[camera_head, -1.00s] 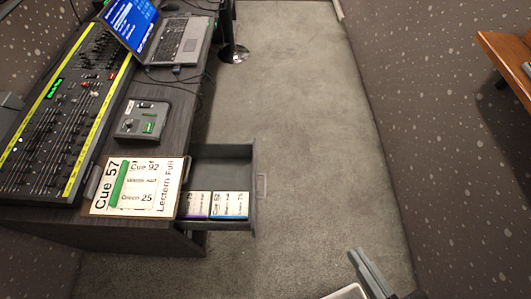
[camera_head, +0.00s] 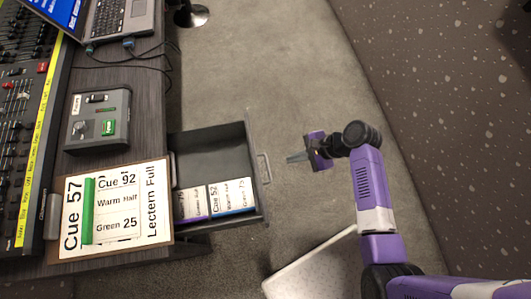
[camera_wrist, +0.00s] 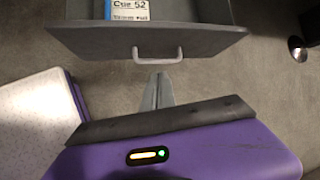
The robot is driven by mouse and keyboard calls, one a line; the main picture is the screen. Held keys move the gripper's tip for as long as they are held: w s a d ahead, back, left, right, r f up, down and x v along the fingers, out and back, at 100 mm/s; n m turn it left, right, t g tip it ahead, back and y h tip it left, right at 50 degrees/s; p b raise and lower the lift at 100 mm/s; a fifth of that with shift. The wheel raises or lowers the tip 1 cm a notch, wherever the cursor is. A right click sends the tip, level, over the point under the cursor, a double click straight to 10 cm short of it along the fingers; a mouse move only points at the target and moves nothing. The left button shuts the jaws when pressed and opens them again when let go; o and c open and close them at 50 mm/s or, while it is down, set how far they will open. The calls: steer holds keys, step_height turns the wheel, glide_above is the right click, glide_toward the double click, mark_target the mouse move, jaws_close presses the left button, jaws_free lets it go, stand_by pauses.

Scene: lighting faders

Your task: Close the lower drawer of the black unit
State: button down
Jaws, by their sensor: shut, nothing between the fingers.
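The drawer (camera_head: 218,145) is pulled out to the right from under the dark desk, with several printed cards lying inside it. Its front panel (camera_head: 257,150) carries a pale bar handle (camera_head: 264,168). In the wrist view the drawer front (camera_wrist: 100,42) spans the top, with the handle (camera_wrist: 158,56) at its middle. My gripper (camera_head: 291,158) is shut and empty, a short way right of the handle and pointing at it. In the wrist view my gripper's fingertips (camera_wrist: 158,76) lie just below the handle, seemingly apart from it.
The desk holds a cue board (camera_head: 115,212), a small control box (camera_head: 98,121), a laptop (camera_head: 115,18) and a fader console (camera_head: 30,110). Grey carpet (camera_head: 260,60) is clear beyond the drawer. A speckled wall (camera_head: 460,100) bounds the right side.

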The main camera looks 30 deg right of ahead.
steer(key=w+d+r+m+g+y+b, duration=0.2)
steer(key=w+d+r+y, duration=0.1)
steer(key=w+d+r, duration=0.1)
steer(key=shift+w+a+r+b+x, duration=0.15)
steer(key=shift+a+r+b+x, duration=0.2)
steer(key=shift+x, duration=1.7)
steer(key=shift+w+a+r+b+x, duration=0.15)
steer(key=shift+a+r+b+x, duration=0.15)
steer(key=shift+x, duration=1.75)
steer(key=shift+w+a+r+b+x, duration=0.15)
steer(key=shift+a+r+b+x, duration=0.2)
steer(key=shift+x, duration=1.7)
